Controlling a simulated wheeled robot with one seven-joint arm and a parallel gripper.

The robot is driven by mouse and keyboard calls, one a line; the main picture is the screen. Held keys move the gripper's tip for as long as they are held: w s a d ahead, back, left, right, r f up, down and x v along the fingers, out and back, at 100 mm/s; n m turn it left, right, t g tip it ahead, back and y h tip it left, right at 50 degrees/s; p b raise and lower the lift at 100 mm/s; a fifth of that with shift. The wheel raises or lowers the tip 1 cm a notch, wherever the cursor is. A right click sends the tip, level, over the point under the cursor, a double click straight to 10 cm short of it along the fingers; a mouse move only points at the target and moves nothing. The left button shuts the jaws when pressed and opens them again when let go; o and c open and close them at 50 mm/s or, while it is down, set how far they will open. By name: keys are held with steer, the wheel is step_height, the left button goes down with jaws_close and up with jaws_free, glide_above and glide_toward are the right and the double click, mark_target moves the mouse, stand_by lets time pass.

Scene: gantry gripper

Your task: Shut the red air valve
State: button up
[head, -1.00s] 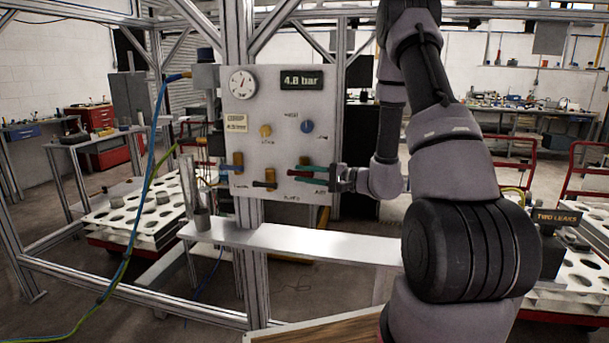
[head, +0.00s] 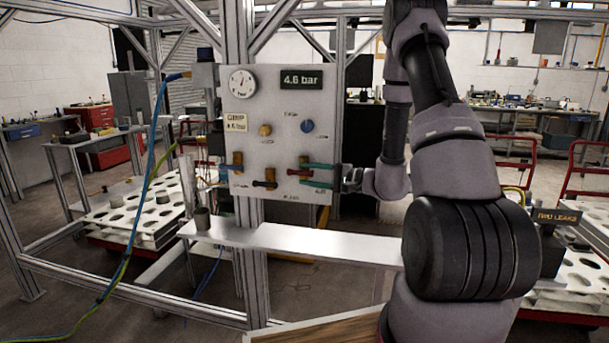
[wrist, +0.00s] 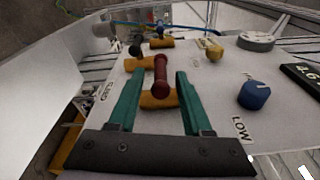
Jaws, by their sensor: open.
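The red valve handle (wrist: 160,76) shows in the wrist view as a short bar with a knobbed near end, above an orange valve body (wrist: 160,100). My gripper (wrist: 159,74) is open, its teal fingers on either side of the handle with a gap at each side. The handle points away from me along the panel, between the fingers. In the head view my gripper (head: 306,174) reaches in from the right at the lower right of the grey panel (head: 275,110).
Other orange valves with dark handles (wrist: 136,50) sit close beyond the red one. A blue knob (wrist: 254,95) is right of my fingers in the wrist view. The display (head: 301,79) reads 4.6 bar. A metal shelf (head: 300,240) runs below the panel.

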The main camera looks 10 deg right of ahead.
steer(key=v, duration=0.9)
steer(key=s+a+r+n+g+h, duration=0.2)
steer(key=s+a+r+n+g, duration=0.1)
steer(key=s+a+r+g, duration=0.3)
steer(key=s+a+r+n+g+h, duration=0.25)
steer(key=s+a+r+g, duration=0.2)
steer(key=s, duration=0.35)
steer(key=s+d+r+t+h, duration=0.6)
steer(key=r+t+h, duration=0.1)
steer(key=r, duration=0.3)
steer(key=shift+r+h, duration=0.35)
steer(key=shift+h, duration=0.1)
